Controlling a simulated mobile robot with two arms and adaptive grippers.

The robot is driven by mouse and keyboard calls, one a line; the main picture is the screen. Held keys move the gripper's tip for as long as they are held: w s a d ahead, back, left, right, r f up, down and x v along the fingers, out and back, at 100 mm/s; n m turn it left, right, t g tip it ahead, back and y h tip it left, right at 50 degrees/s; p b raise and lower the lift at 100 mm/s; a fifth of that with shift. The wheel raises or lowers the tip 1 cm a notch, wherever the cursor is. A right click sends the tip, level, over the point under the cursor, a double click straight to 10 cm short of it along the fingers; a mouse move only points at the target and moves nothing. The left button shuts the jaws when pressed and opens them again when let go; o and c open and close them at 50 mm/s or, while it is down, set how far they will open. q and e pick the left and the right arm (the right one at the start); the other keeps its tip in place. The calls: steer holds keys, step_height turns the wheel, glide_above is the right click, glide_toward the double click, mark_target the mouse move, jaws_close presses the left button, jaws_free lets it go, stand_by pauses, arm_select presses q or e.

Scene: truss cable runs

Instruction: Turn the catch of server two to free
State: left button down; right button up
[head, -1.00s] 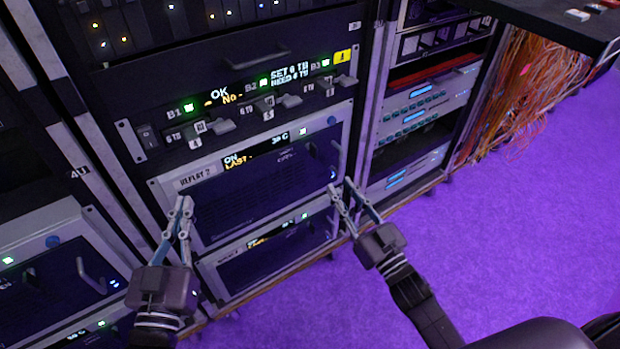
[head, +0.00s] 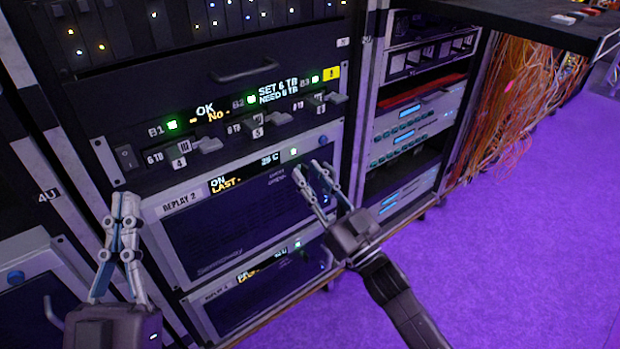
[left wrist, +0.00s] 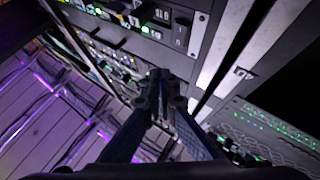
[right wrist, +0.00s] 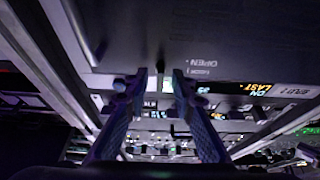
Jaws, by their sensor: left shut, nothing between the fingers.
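Server two, marked REPLAY 2 (head: 210,235), sits in the middle rack with its lit display (head: 240,177) along the top. My right gripper (head: 308,168) is open in front of its upper right part. I cannot make out the catch clearly in the head view, where this gripper covers part of the front. In the right wrist view the fingers (right wrist: 157,80) are apart before a dark panel (right wrist: 225,60) with upside-down lettering OPEN. A narrow dark piece (right wrist: 160,56) shows between the tips; I cannot tell what it is. My left gripper (head: 124,205) is shut and empty, left of the server.
A drive unit with levers (head: 240,125) is above the server, and another replay unit (head: 260,285) is below. A second rack (head: 415,125) stands to the right, with orange cables (head: 520,90) beyond. The purple floor (head: 520,240) is clear.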

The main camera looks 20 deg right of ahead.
jaws_close()
stand_by(0.4)
